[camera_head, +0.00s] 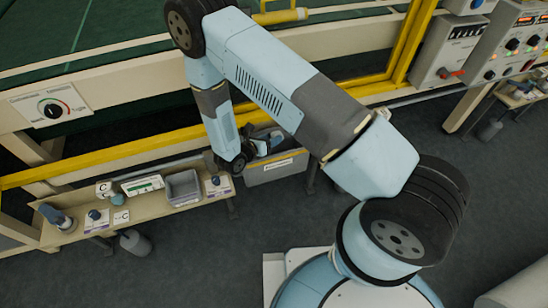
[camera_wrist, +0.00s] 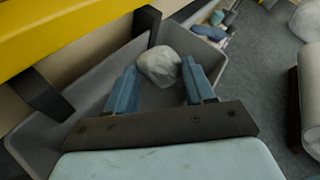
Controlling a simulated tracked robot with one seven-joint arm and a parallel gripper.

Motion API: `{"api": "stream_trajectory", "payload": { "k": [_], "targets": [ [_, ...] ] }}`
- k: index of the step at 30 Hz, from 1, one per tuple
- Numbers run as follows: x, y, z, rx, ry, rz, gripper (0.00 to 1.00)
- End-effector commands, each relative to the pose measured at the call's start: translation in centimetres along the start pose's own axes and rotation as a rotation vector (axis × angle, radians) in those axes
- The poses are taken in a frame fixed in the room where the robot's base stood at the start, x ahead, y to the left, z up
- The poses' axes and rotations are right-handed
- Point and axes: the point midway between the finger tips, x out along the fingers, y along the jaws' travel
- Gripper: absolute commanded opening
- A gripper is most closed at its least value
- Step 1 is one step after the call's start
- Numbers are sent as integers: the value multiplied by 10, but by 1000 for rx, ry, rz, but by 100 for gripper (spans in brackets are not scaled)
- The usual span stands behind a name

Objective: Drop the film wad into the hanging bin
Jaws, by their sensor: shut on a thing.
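The film wad (camera_wrist: 160,62) is a pale, crumpled grey-white lump in the wrist view. My gripper (camera_wrist: 158,68) has its two blue fingers on either side of it and is shut on it. The hanging bin (camera_wrist: 28,142) is a grey open box beneath the fingers, hung by dark brackets from a yellow rail; the wad shows over its opening. In the head view the bin (camera_head: 284,172) has a pale label on its front, and my gripper (camera_head: 262,146) is at its top. The wad cannot be made out there, and my arm covers part of the view.
The yellow rail (camera_head: 110,154) runs along the machine above the bin. A narrow shelf (camera_head: 150,208) to the left bears a small grey tray (camera_head: 183,188) and other items. A control panel (camera_head: 505,45) is at the upper right. Pale rolls (camera_wrist: 309,85) stand at the right in the wrist view.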

Motion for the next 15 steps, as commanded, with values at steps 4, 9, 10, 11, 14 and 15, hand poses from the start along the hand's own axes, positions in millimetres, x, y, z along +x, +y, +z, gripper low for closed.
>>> {"api": "stream_trajectory", "payload": {
  "k": [4, 9, 10, 11, 14, 15],
  "targets": [
    [1, 1, -2, 1, 0, 0, 25],
    [1, 1, -2, 1, 0, 0, 25],
    [1, 1, -2, 1, 0, 0, 25],
    [1, 1, -2, 1, 0, 0, 55],
    [1, 1, -2, 1, 0, 0, 65],
    [1, 1, -2, 1, 0, -1, 69]
  ]
}}
